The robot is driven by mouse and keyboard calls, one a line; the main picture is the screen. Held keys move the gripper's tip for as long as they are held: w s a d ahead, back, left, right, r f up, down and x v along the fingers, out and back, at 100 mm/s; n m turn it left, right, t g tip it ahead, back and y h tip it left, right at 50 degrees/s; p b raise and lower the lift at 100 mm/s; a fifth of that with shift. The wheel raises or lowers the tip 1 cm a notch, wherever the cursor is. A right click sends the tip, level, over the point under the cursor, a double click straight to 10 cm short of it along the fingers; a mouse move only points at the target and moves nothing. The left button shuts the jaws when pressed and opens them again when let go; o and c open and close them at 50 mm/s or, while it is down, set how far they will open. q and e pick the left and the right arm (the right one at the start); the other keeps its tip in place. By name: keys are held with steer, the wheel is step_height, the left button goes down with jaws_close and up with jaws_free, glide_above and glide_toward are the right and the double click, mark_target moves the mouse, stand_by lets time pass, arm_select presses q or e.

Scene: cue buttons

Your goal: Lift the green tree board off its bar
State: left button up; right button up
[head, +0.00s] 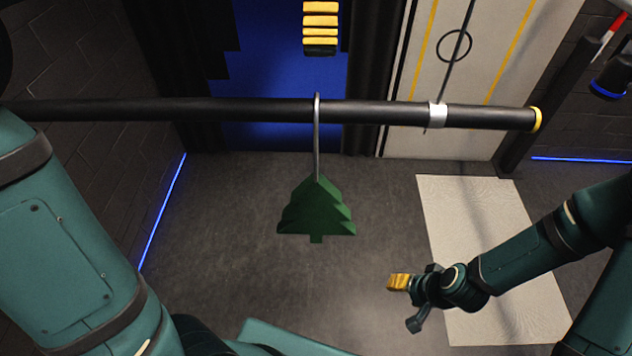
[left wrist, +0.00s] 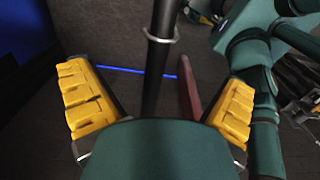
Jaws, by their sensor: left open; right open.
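The green tree board (head: 317,212) hangs upright from a long black bar (head: 230,110). Its thin grey hook (head: 317,140) loops over the bar. The board is not clearly shown there. My right gripper (head: 405,301) is open and empty, low and to the right of the board.
The bar carries a white collar (head: 437,115) and has a yellow end cap (head: 537,119) on the right. A pale floor panel (head: 470,215) lies below. A dark red edge (left wrist: 190,95) in the left wrist view is unclear. The space around the board is clear.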

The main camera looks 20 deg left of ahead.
mark_target(316, 95)
arm_select(q)
steer(key=f, duration=0.5)
steer(key=f+b, duration=0.1)
steer(key=f, duration=0.2)
steer(key=shift+s, duration=0.25)
steer(key=f, duration=0.5)
steer(key=shift+w+a, duration=0.1)
steer(key=shift+a, duration=0.2)
steer(key=shift+r, duration=0.1)
steer(key=c, duration=1.5)
